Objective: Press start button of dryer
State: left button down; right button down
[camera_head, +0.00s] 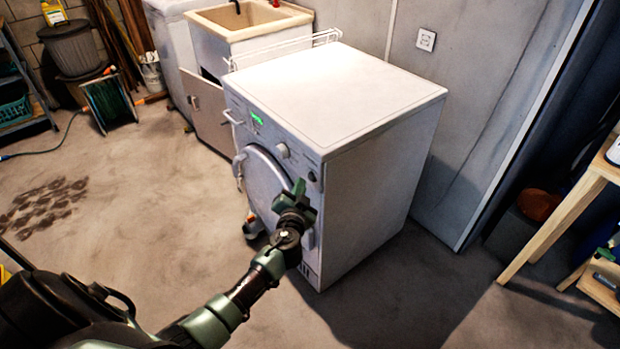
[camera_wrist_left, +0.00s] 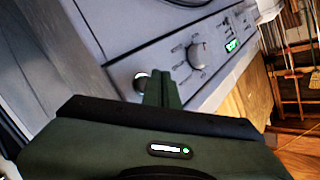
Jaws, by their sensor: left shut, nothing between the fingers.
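The white dryer (camera_head: 365,185) stands in the middle of the head view, with its control panel and round door (camera_head: 265,180) facing left. Its panel holds a green lit display (camera_head: 257,118), a dial (camera_head: 283,150) and a small round button (camera_head: 312,176) near the right end. In the left wrist view the round button (camera_wrist_left: 140,80) shows just left of my fingertips, with the dial (camera_wrist_left: 197,55) and display (camera_wrist_left: 232,45) to the right. My left gripper (camera_head: 299,187) is shut and empty in front of the panel, close to the button. I cannot tell whether they touch. My right gripper is not in view.
A sink cabinet (camera_head: 215,60) with a white wire rack (camera_head: 290,47) stands behind the dryer. A wooden table (camera_head: 575,205) is at the right. The concrete floor in front of the dryer (camera_head: 150,190) is mostly clear.

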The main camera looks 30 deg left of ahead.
pick_arm(q)
jog(key=shift+w, duration=0.15)
dwell(0.6)
jog(key=shift+w+d+b, duration=0.1)
jog(key=shift+w+b, duration=0.15)
jog(key=shift+b, duration=0.1)
jog(key=shift+w+f+b, duration=0.25)
jog(key=shift+w+b, duration=0.2)
jog(key=shift+b, duration=0.15)
dwell(0.8)
jog(key=shift+s, duration=0.1)
jog(key=shift+s+f, duration=0.1)
jog(key=shift+s, duration=0.65)
